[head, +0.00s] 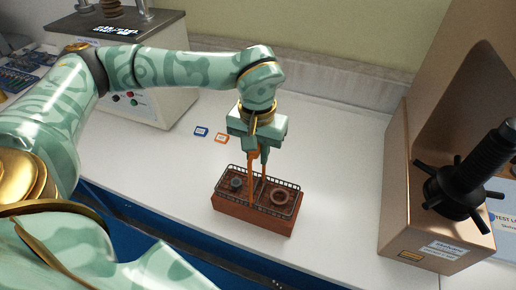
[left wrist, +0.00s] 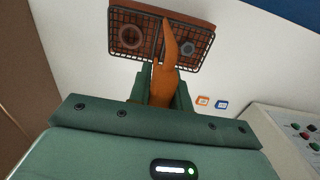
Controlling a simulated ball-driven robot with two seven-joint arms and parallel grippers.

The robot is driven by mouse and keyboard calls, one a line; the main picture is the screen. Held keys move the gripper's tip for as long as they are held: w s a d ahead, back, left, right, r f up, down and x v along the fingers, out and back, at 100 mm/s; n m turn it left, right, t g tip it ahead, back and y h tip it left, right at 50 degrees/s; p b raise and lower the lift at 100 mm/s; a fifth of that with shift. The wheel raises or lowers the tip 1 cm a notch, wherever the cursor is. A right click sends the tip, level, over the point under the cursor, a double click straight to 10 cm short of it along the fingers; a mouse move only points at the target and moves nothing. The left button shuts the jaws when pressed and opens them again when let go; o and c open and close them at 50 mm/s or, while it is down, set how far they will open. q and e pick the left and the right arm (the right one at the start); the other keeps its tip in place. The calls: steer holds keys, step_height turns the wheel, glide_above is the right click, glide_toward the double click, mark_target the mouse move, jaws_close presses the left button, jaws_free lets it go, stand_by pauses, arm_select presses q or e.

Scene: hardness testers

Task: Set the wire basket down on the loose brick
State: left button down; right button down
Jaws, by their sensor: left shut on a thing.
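The wire basket (head: 284,185) is dark mesh with an orange handle (head: 253,172) and holds a ring-shaped part (head: 279,197) and a hex nut (head: 237,183). My left gripper (head: 258,150) is shut on the top of the handle, above the basket. The reddish-brown loose brick (head: 250,219) lies on the white bench directly under the basket, and their outlines nearly line up. The basket looks level and at the brick's top; I cannot tell whether it touches. In the left wrist view the basket (left wrist: 136,60) shows in front of the brick (left wrist: 190,22). My right gripper is out of view.
A bronze-coloured tester (head: 420,190) with a black spoked handwheel (head: 455,192) stands at the right. A grey tester (head: 150,100) with buttons stands at the back left. Small blue (head: 201,131) and orange (head: 221,138) tags lie behind the basket. The bench between basket and bronze tester is clear.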

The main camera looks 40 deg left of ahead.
arm_select(q)
steer(key=shift+f, duration=0.35)
steer(key=c, duration=1.2)
jaws_free()
step_height(320, 180, up, 16)
steer(key=p, duration=0.3)
steer(key=shift+r+p, duration=0.15)
steer(key=shift+p, duration=0.2)
